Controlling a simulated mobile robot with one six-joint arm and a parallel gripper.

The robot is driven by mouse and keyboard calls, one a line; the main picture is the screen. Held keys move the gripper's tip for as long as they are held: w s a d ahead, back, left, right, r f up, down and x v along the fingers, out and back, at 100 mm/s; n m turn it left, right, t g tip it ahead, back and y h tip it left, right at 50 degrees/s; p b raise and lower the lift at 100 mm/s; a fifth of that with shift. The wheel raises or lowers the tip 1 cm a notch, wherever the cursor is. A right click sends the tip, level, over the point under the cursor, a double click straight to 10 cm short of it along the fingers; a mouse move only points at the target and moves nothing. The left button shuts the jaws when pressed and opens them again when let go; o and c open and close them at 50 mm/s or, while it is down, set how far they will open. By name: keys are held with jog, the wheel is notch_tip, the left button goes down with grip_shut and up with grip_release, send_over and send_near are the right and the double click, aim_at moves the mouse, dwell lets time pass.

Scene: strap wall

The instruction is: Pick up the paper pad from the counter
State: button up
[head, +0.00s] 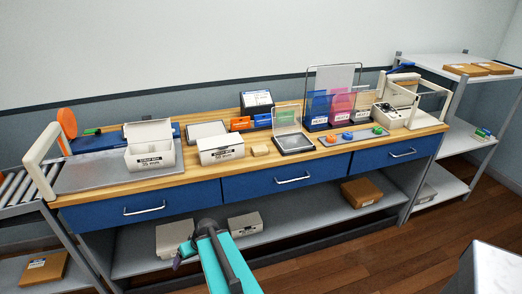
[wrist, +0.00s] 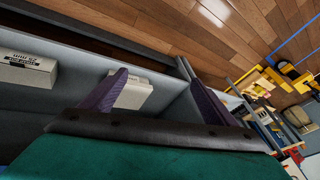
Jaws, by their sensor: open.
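A flat white pad with a dark edge (head: 206,130), which looks like the paper pad, lies on the wooden counter (head: 188,178) behind the white box marked 50 mm. The box hides part of its front edge. My gripper (head: 183,256) is low in front of the counter, below the drawers and well away from the pad. In the wrist view, my gripper (wrist: 158,78) has its two purple fingers spread apart with nothing between them. The pad is not in the wrist view.
An open white box (head: 150,158) and the white 50 mm box (head: 220,150) stand near the pad. Boxes (head: 245,224) sit on the lower shelf.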

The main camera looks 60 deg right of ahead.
jog(key=s+d+r+m+t+h, duration=0.1)
jog(key=d+r+t+h, duration=0.1)
jog(key=d+r, duration=0.75)
jog(key=d+r+m+t+h, duration=0.15)
jog(key=d+r, duration=0.45)
jog(key=d, duration=0.7)
jog(key=s+d+r+m+t+h, duration=0.1)
jog(key=s+d+r+h, duration=0.2)
jog(key=s+d+r, duration=0.3)
jog(key=s+d+r+h, duration=0.3)
jog(key=s+d+r, duration=0.2)
jog(key=d+r, duration=0.5)
jog(key=shift+s+d+r+m+t+h, duration=0.25)
jog(key=shift+s+d+m+t+h, duration=0.05)
jog(key=shift+s+m+t+h, duration=0.1)
